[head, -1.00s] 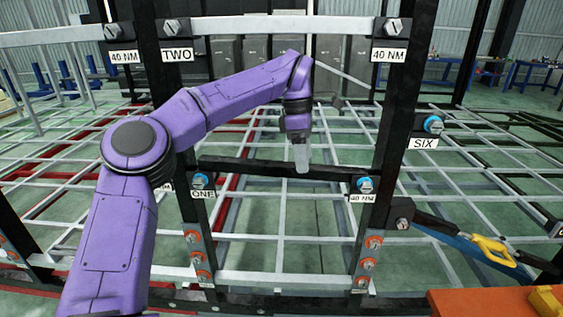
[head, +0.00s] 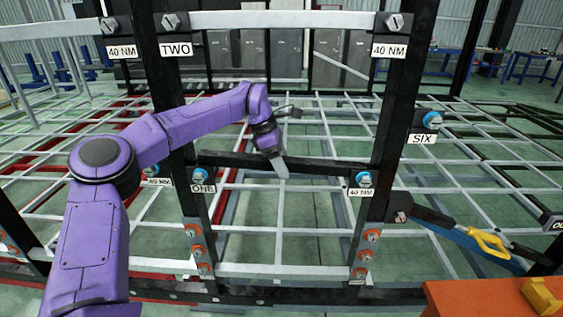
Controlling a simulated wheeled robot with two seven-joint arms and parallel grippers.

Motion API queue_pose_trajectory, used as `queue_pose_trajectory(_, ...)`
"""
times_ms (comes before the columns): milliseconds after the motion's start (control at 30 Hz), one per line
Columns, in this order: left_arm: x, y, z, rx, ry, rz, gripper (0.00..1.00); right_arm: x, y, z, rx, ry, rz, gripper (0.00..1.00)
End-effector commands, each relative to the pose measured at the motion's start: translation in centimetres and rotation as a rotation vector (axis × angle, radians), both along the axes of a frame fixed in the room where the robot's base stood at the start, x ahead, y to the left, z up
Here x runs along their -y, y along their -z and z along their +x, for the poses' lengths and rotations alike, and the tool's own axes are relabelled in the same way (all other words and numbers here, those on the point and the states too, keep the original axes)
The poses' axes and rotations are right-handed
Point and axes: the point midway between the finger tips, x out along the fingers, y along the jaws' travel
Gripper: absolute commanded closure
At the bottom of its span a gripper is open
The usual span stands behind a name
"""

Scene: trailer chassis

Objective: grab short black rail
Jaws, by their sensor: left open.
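The short black rail (head: 322,167) runs level between two black uprights in the head view. Its left end is by the ONE label and its right end by a 40 NM label, each with a blue-ringed bolt. My left gripper (head: 281,168), on the purple arm, points down at the rail a little left of its middle. Its grey fingers overlap the rail in the picture; I cannot tell whether they touch it or are just in front. The left gripper is open. My right gripper is not in view.
A white bar (head: 285,20) spans the uprights above. A lower white bar (head: 285,270) crosses below. An orange surface (head: 480,298) is at the bottom right, near a tool with a yellow handle (head: 488,243). The white lattice chassis fills the space behind.

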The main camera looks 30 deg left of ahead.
Motion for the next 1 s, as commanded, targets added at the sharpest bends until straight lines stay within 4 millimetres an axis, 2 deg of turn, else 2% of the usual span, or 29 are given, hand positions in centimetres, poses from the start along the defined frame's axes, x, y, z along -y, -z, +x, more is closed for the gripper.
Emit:
queue_pose_trajectory(133,0.0,0.0,0.0,0.000,0.000,0.000,0.33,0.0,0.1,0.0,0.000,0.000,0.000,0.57)
queue_pose_trajectory(333,0.0,0.0,0.0,0.000,0.000,0.000,0.98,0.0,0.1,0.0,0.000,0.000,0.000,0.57)
queue_pose_trajectory(767,0.0,-0.7,0.1,0.004,0.000,-0.001,1.00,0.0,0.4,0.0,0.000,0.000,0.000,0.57)
queue_pose_trajectory(967,0.1,-3.4,0.1,0.007,0.000,0.001,1.00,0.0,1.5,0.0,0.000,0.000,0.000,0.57)
queue_pose_trajectory(1000,0.4,-4.0,-0.5,0.008,0.002,0.000,1.00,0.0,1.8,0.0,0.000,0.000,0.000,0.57)
